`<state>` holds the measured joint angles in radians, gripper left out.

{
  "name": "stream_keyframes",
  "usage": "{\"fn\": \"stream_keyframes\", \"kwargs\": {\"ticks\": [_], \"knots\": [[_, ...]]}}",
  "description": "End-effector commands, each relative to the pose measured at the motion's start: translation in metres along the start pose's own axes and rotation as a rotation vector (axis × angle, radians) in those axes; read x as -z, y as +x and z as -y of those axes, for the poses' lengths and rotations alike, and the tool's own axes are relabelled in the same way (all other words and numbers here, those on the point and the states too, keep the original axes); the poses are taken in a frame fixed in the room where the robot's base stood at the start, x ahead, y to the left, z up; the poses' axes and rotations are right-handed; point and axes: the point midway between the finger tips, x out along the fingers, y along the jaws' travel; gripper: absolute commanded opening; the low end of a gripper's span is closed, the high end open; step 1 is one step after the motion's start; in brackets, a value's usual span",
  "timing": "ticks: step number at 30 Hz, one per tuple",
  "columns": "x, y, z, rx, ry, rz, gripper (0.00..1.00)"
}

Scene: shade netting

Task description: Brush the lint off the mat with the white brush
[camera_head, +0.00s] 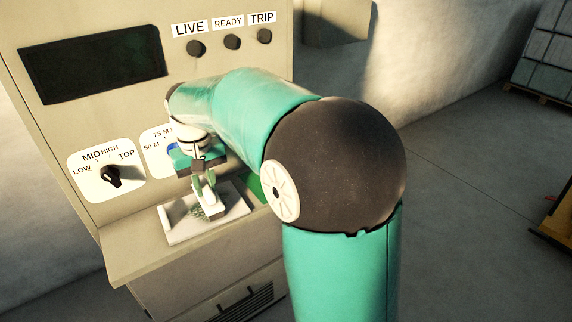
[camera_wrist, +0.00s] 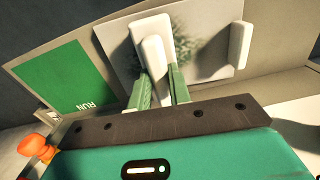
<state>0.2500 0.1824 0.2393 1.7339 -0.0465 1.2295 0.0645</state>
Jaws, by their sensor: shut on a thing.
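The pale mat (camera_head: 236,207) lies on the ledge of the cabinet; it also fills the upper middle of the wrist view (camera_wrist: 205,70). Lint (camera_wrist: 186,28) shows as a dark greenish tufted patch on it, and as green specks in the head view (camera_head: 200,212). My gripper (camera_wrist: 162,82) has its green fingers shut on the white brush (camera_wrist: 153,55). The brush extends over the mat beside the lint. In the head view my gripper (camera_head: 207,188) points down above the mat. Whether the brush touches the mat I cannot tell.
A white block (camera_wrist: 240,45) stands at the mat's right side in the wrist view. A green RUN panel (camera_wrist: 62,82) lies left of the mat. An orange knob (camera_wrist: 36,148) is at lower left. The cabinet face carries a black selector knob (camera_head: 111,176) close by.

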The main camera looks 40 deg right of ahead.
Motion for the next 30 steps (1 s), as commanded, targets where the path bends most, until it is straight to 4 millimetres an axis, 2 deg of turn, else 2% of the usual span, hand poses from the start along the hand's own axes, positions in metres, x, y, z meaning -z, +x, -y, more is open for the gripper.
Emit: {"fn": "stream_keyframes", "kwargs": {"ticks": [30], "knots": [[0.000, 0.001, 0.046, 0.001, -0.002, 0.002, 0.00]]}}
